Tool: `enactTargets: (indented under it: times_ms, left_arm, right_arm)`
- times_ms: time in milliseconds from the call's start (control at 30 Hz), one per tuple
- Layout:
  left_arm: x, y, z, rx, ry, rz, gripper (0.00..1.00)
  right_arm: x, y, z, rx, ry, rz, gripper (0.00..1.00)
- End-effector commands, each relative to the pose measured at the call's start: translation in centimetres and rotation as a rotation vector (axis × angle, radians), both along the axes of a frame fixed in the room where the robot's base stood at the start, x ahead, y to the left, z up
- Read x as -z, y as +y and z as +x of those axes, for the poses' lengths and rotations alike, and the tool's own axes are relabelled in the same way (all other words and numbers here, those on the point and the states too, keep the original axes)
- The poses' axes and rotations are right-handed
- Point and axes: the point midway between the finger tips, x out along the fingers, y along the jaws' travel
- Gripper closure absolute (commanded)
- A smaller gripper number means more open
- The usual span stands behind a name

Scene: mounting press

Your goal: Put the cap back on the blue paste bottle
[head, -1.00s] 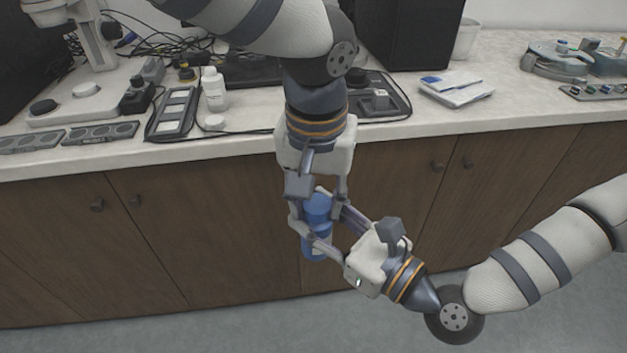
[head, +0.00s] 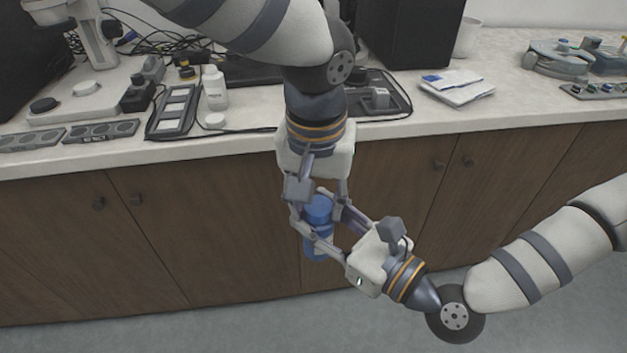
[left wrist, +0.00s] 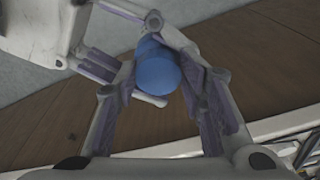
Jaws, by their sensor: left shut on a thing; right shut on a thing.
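The blue paste bottle (head: 316,246) is held upright in the air in front of the cabinets. Its blue cap (head: 318,207) is at its top, in line with it; the cap also shows as a round blue top in the left wrist view (left wrist: 160,74). My left gripper (head: 318,212) reaches down from above and is shut on the cap. My right gripper (head: 325,228) comes in from the lower right and is shut on the bottle's body. Fingers hide much of the joint between cap and bottle, so I cannot tell whether the cap is fully seated.
The counter (head: 230,145) runs behind my grippers, above brown cabinet doors (head: 215,230). On it stand a white bottle (head: 214,90), a small white round piece (head: 214,121), a black frame-like tray (head: 174,112) and papers (head: 456,87). The floor in front is clear.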

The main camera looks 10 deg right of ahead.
Motion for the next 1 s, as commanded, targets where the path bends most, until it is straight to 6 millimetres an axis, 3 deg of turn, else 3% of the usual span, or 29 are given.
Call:
enactTargets:
  times_ms: [33,267,367,1000]
  left_arm:
    - [0.4,0.1,-0.2,0.004,0.005,0.003,0.79]
    - [0.0,0.0,-0.2,-0.001,0.014,-0.010,0.79]
    - [-0.4,0.0,-0.3,-0.005,0.024,-0.025,0.87]
    - [-0.8,-0.2,-0.4,-0.020,0.016,-0.009,0.88]
  right_arm:
    - [-1.1,0.4,0.0,-0.008,-0.022,0.020,1.00]
    - [-1.1,0.4,0.0,-0.008,-0.024,0.020,1.00]
    - [-1.1,0.4,0.0,-0.008,-0.024,0.020,1.00]
    - [-0.9,0.3,0.1,-0.006,-0.021,0.015,1.00]
